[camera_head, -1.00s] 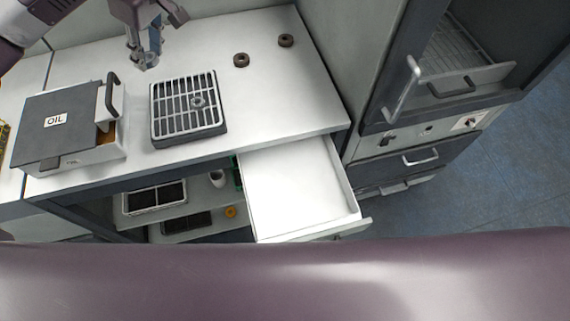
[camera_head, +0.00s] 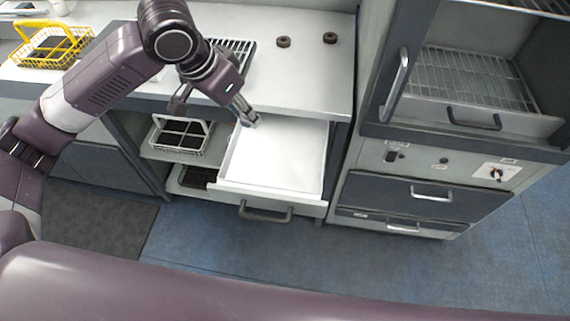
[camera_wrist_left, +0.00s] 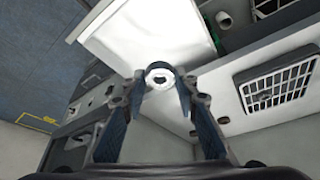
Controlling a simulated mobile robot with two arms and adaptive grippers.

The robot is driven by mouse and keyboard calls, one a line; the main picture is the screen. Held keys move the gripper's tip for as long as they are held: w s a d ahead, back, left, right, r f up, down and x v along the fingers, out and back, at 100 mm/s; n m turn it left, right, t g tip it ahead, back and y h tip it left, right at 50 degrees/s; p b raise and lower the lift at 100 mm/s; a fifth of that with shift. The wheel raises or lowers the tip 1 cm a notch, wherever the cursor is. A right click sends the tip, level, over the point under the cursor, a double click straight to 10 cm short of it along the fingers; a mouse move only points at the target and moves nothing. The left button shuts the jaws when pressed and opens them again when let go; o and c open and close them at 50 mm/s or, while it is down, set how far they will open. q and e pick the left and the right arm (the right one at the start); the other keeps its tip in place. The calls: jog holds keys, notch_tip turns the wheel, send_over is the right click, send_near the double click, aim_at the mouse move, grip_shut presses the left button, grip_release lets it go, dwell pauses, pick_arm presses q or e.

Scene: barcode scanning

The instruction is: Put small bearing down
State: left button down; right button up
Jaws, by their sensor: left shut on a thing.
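My left gripper (camera_head: 252,121) is shut on the small bearing and is over the back left part of the open white drawer (camera_head: 272,193). In the left wrist view the small bearing (camera_wrist_left: 160,76) is a pale ring with a dark hole, held between the two fingertips. In that view the white drawer (camera_wrist_left: 140,35) is beyond the bearing, and its visible floor looks empty. The height of the bearing over the drawer is hard to tell. The head view does not show the bearing clearly. My right gripper is not in view.
A grated tray (camera_wrist_left: 278,85) is on the counter, partly hidden by my arm in the head view. A yellow wire basket (camera_head: 52,45) is at left. A cabinet (camera_head: 385,190) stands right of the drawer.

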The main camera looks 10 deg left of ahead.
pick_arm(q)
jog(key=shift+s+d+f, duration=0.1)
jog(key=shift+s+f, duration=0.1)
jog(key=shift+f, duration=0.1)
send_over(258, 170)
jog(key=s, duration=0.1)
jog(key=f, duration=1)
jog(key=a+f, duration=0.1)
jog(key=f, duration=0.4)
jog(key=shift+s, duration=0.1)
jog(key=shift+f+p, duration=0.3)
jog(key=shift+f, duration=2.1)
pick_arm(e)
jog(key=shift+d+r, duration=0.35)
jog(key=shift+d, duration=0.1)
pick_arm(q)
jog(key=c, duration=1.5)
grip_release()
jog(key=shift+f, duration=0.1)
jog(key=v, duration=1.2)
jog(key=shift+d, duration=0.1)
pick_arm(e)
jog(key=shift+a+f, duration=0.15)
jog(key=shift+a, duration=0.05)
